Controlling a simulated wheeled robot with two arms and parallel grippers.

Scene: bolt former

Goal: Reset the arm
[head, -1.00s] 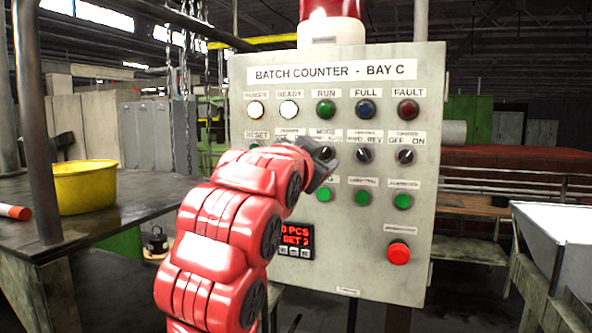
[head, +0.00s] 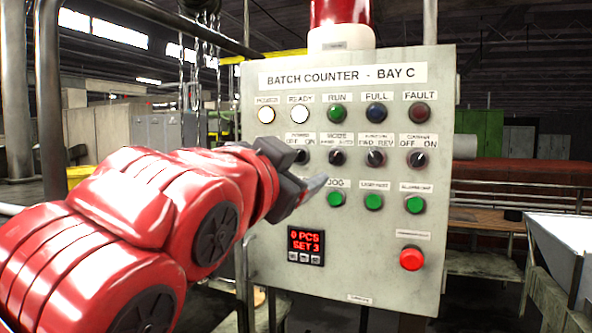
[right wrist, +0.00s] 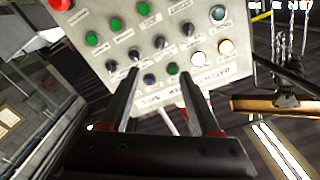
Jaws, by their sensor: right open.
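My right gripper (head: 306,170) is open and empty in front of the left part of the grey control panel (head: 375,275). In the right wrist view its two fingers (right wrist: 160,74) stand apart with nothing between them, pointing at the panel. My red right arm crosses the lower left of the head view. It hides the left edge of the panel's switch row. A teal button (right wrist: 218,13) at the end of that row shows in the right wrist view. The display (head: 305,243) reads 0 PCS, SET 3. My left gripper is not in view.
The panel has white lit lamps (head: 299,114), dark selector knobs (head: 375,157), several green buttons (head: 373,202) and a red button (head: 411,258). A red beacon (head: 338,12) tops it. A white tray (head: 570,240) stands at right, and a yellow bucket (head: 80,174) is partly hidden at left.

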